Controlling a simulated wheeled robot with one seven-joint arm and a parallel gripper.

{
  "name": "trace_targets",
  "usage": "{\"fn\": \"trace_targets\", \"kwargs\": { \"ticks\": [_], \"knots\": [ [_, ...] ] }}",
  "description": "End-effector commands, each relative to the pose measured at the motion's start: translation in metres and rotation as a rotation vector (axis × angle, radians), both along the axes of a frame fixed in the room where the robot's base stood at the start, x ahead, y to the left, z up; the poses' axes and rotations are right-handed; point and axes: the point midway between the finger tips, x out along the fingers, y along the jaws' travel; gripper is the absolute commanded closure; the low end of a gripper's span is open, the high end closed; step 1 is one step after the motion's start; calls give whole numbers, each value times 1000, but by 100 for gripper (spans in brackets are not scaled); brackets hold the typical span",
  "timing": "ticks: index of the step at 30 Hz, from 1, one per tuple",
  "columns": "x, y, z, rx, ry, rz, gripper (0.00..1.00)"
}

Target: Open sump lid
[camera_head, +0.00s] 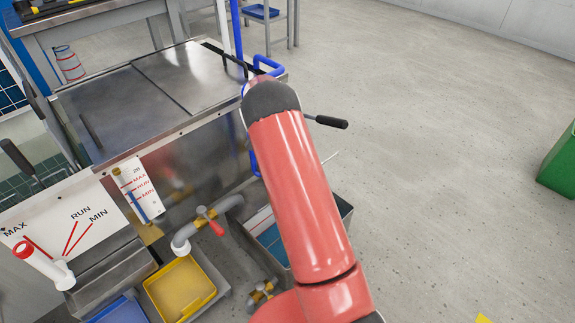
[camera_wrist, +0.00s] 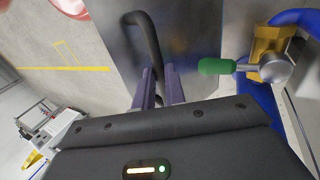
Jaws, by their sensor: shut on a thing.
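The sump is a steel tank (camera_head: 185,160) left of my arm in the head view. Its top has two steel plates, a left one (camera_head: 112,105) and a right lid panel (camera_head: 185,75), both lying flat as far as I see. A dark bar handle (camera_head: 90,132) lies on the left plate. In the wrist view my gripper (camera_wrist: 158,76) has its two purple-grey fingers closed on a black bent handle (camera_wrist: 150,38) fixed to a steel panel (camera_wrist: 188,45). In the head view my red arm hides the gripper and most of the handle it holds.
A green-handled brass valve (camera_wrist: 235,67) and blue pipe (camera_wrist: 262,125) are close right of the fingers. In the head view, a red-handled valve (camera_head: 210,220), a yellow tray (camera_head: 180,290) and a level gauge (camera_head: 138,190) sit before the tank.

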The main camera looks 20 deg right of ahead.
Motion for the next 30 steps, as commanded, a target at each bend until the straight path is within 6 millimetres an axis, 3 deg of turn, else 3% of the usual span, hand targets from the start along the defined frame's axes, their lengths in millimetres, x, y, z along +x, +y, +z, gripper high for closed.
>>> {"fn": "trace_targets", "kwargs": {
  "ticks": [1,2,6,14,19,30],
  "knots": [
    [1,5,-9,9,-3,4,100],
    [1,5,-9,9,-2,4,84],
    [0,4,-7,6,-3,3,66],
    [-1,3,-2,2,-5,2,66],
    [0,3,13,0,-9,3,66],
    [0,4,99,1,-11,4,66]
  ]
}}
